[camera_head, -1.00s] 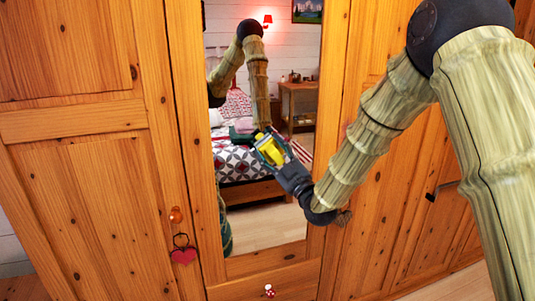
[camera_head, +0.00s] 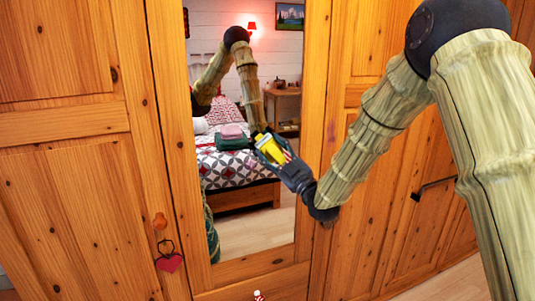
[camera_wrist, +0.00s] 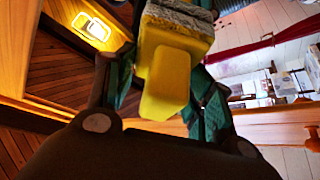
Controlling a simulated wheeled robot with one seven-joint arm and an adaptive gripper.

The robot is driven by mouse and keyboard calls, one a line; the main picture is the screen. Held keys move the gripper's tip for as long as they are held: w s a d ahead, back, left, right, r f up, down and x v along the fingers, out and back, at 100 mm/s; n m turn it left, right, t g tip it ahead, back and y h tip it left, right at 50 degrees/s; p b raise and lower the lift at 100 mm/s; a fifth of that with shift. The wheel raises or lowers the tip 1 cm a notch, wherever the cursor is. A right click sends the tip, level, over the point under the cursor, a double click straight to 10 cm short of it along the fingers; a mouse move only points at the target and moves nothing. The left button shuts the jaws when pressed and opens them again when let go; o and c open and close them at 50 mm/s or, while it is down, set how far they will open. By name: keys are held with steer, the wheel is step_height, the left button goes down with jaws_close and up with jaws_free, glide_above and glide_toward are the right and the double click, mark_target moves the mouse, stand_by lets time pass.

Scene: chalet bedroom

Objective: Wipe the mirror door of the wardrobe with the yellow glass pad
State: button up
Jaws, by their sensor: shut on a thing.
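The wardrobe's mirror door (camera_head: 245,235) stands in front of me, a tall mirror in a pine frame. My gripper (camera_head: 276,152) is in front of the mirror's middle, near its right side. It is shut on the yellow glass pad (camera_head: 268,147). In the wrist view the pad (camera_wrist: 165,80) sits between the green fingers, with a grey layer (camera_wrist: 180,18) at its far end. The pad is at or very near the glass; I cannot tell whether it touches. My arm's reflection meets the gripper there.
A pine door with a wooden knob (camera_head: 160,221) and a hanging red heart (camera_head: 169,262) is at the left. Another pine door with a dark handle (camera_head: 433,187) is at the right. The mirror reflects a bed, folded towels and a red lamp.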

steer(key=shift+w+d, duration=0.25)
steer(key=shift+d, duration=0.6)
steer(key=s+d+b, duration=0.1)
steer(key=s+b, duration=0.1)
steer(key=s, duration=0.3)
steer(key=shift+s+d, duration=0.4)
steer(key=shift+s+d+b, duration=0.2)
steer(key=shift+s+d, duration=0.05)
steer(key=shift+s, duration=0.45)
steer(key=shift+s+d+b, duration=0.2)
steer(key=shift+s+d, duration=0.05)
steer(key=shift+s, duration=0.45)
